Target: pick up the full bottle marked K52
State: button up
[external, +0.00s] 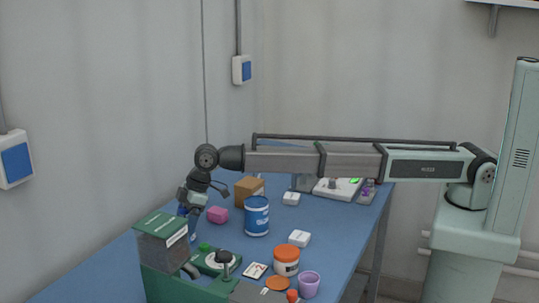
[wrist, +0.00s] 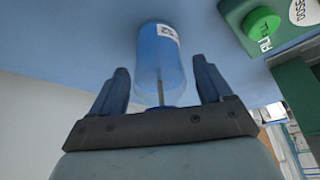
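A translucent blue bottle (wrist: 160,62) with a white label stands between the fingers of my gripper (wrist: 160,88) in the wrist view. The label's end seems to read "52"; the rest is turned out of sight. Gaps show on both sides of the bottle, so my gripper is open around it. A thin stem shows inside the bottle's clear part; I cannot tell how full it is. In the external view my gripper (external: 189,204) points down at the table's left edge, and the bottle (external: 193,225) shows in part below it, behind the green-lidded box.
The green-lidded box (external: 163,240) and a green device with a green button (external: 204,247) stand close in front. A pink block (external: 217,215), a blue can (external: 256,216) and a brown box (external: 249,190) stand to the right. The wall is close on the left.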

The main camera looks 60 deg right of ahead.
jog(key=c, duration=1.1)
jog(key=shift+o, duration=0.2)
jog(key=shift+r, duration=0.1)
